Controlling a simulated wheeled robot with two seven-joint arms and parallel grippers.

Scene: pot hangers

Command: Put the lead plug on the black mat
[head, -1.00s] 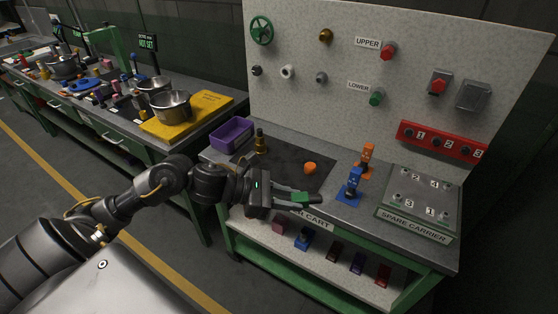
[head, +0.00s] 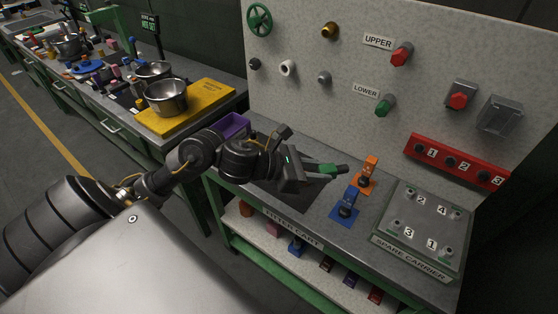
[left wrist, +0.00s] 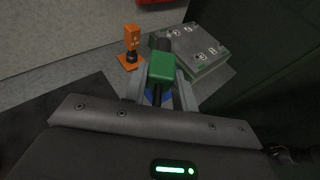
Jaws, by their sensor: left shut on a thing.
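The lead plug appears to be the green piece with a dark end (head: 328,169). My left gripper (head: 322,172) is shut on it and holds it above the cart top, just left of the orange stand. The left wrist view shows the green plug (left wrist: 162,66) between the fingers, its dark end pointing away from me. The black mat (head: 297,196) lies flat on the cart, below and left of the plug, and is partly hidden by my gripper. A corner of the mat shows in the left wrist view (left wrist: 70,112). My right gripper is not in view.
An orange stand (head: 369,172) and a blue stand (head: 346,206) are close to the right of the mat. The spare carrier (head: 424,226) is farther right. A purple bin (head: 234,122) is at the left behind my arm. A knobbed panel (head: 340,75) rises behind.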

